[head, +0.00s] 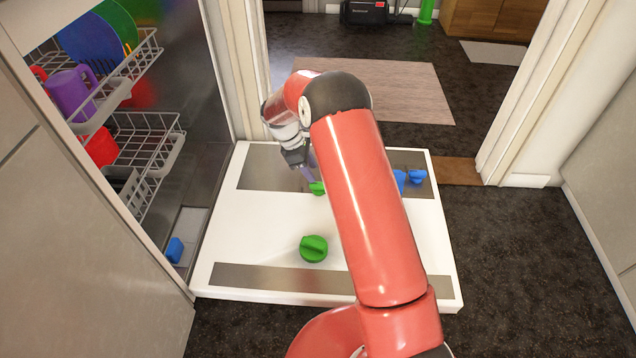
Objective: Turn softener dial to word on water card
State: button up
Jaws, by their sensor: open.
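A large green dial (314,248) sits on the white panel (240,225) in front of the open dishwasher. A smaller green knob (317,188) is on the steel strip at the panel's far side. My gripper (309,176) points down just beside this smaller knob; its jaws are open, and I cannot tell if they touch it. Two blue knobs (417,177) stand on the same strip to the right, one partly behind my arm. I cannot tell which is the softener dial, and no readable words or water card can be made out. My red arm hides the panel's middle right.
The open dishwasher on the left holds wire racks (145,140) with a purple mug (70,95) and coloured plates (92,38). A blue piece (175,250) is low inside. A rug (380,90) lies beyond the doorway. Dark floor right of the panel is clear.

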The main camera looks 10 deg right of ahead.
aim_at(319, 183)
jog(key=b+x, duration=0.1)
jog(key=x, duration=0.5)
jog(key=shift+d+f, duration=0.1)
jog(key=shift+c, duration=0.3)
